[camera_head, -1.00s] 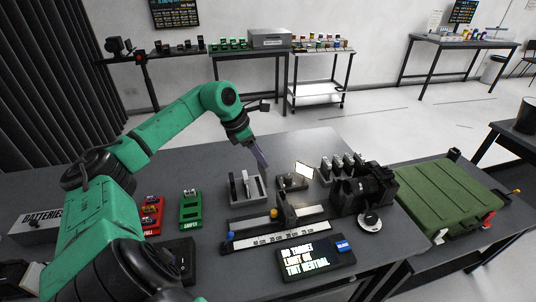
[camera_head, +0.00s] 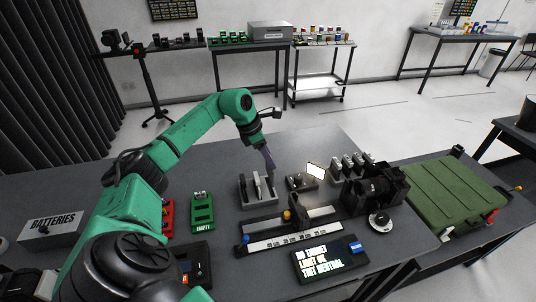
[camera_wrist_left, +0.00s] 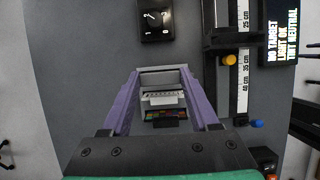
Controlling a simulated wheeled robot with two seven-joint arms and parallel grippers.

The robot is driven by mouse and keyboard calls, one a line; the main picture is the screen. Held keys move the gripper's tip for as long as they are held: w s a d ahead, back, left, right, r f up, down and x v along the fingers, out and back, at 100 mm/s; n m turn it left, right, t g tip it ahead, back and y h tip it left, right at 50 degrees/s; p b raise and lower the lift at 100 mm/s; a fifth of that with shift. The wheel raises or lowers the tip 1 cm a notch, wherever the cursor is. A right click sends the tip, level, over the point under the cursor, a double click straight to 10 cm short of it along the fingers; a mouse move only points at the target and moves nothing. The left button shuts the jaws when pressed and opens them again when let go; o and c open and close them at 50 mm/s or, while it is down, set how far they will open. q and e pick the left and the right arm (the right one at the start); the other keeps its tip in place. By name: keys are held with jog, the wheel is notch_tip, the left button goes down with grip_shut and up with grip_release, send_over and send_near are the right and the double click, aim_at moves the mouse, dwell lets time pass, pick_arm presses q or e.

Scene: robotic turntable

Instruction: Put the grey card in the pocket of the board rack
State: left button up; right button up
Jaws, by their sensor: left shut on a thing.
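My left gripper (camera_head: 270,160), with purple fingers, is above the board rack (camera_head: 257,198), just behind and right of its middle. In the left wrist view my left gripper (camera_wrist_left: 161,82) has its fingers apart, with a plain grey plate between the tips. This appears to be the grey card (camera_wrist_left: 160,76), held by its side edges; in the head view it is hard to make out. Below it in the wrist view are a white marked card (camera_wrist_left: 163,98) and a colour-patched card (camera_wrist_left: 165,114) in the rack. The pocket is not clear. My right gripper is out of view.
Bare table lies behind the rack.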

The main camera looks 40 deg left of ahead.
aim_at(269, 172)
pick_arm(q)
notch_tip(269, 172, down, 3)
jog(key=shift+d+r+b, duration=0.1)
jog(key=shift+r+b, duration=0.05)
jog(key=shift+b, duration=0.55)
jog(key=shift+f, duration=0.4)
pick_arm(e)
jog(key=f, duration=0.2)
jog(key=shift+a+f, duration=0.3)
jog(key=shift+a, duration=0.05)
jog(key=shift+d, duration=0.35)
pick_arm(q)
jog(key=shift+f+b, duration=0.1)
jog(key=shift+b, duration=0.2)
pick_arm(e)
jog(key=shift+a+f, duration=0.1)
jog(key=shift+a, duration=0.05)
pick_arm(q)
jog(key=shift+f, duration=0.35)
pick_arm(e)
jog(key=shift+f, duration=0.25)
pick_arm(q)
jog(key=shift+f+b, duration=1.15)
jog(key=shift+f, duration=0.1)
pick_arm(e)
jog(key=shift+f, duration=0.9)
